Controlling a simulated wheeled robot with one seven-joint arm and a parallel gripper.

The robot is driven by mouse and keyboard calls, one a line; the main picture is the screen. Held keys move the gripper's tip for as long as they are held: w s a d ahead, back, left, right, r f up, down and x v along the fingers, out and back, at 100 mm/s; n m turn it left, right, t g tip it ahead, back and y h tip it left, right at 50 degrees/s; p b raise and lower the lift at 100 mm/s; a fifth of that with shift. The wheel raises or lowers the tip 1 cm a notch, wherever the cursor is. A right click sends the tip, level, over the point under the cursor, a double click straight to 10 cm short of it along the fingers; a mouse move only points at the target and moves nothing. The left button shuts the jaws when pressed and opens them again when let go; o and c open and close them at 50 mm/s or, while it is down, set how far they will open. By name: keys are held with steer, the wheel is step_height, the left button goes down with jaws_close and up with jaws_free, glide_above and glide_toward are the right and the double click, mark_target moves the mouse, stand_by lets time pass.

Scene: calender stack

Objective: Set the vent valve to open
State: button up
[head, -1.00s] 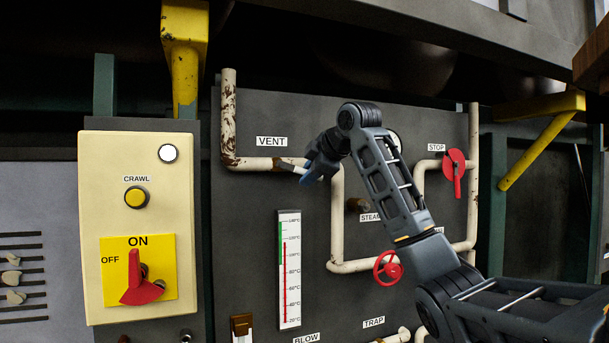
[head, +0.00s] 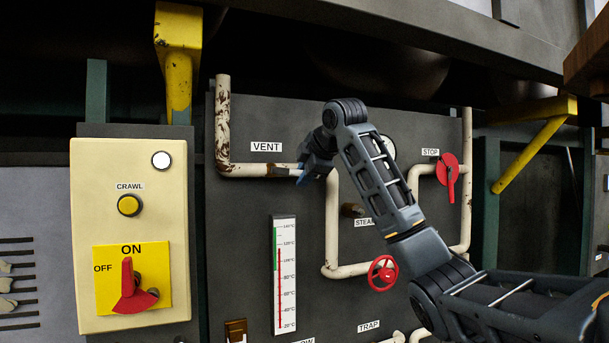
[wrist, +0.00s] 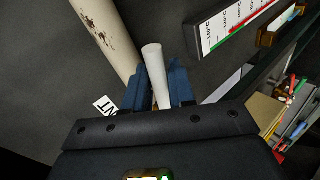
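The vent label (head: 266,147) is above a cream, rusty pipe (head: 250,171) on the dark panel. My gripper (head: 302,178) is at this pipe, just right of and below the label, and hides most of the vent valve in the head view. In the wrist view a pale round-ended valve handle (wrist: 153,62) lies between the blue fingers of my gripper (wrist: 160,90). The fingers fit close against both its sides and look shut on it. The valve's body is hidden.
A thermometer (head: 285,275) is below the vent pipe. A red handwheel (head: 382,273) and a red stop lever (head: 448,175) are to the right. A cream switch box (head: 88,230) with a red switch is to the left. A yellow bracket (head: 178,60) juts out above.

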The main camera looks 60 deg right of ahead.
steer(key=shift+o, duration=1.4)
steer(key=shift+r, duration=0.1)
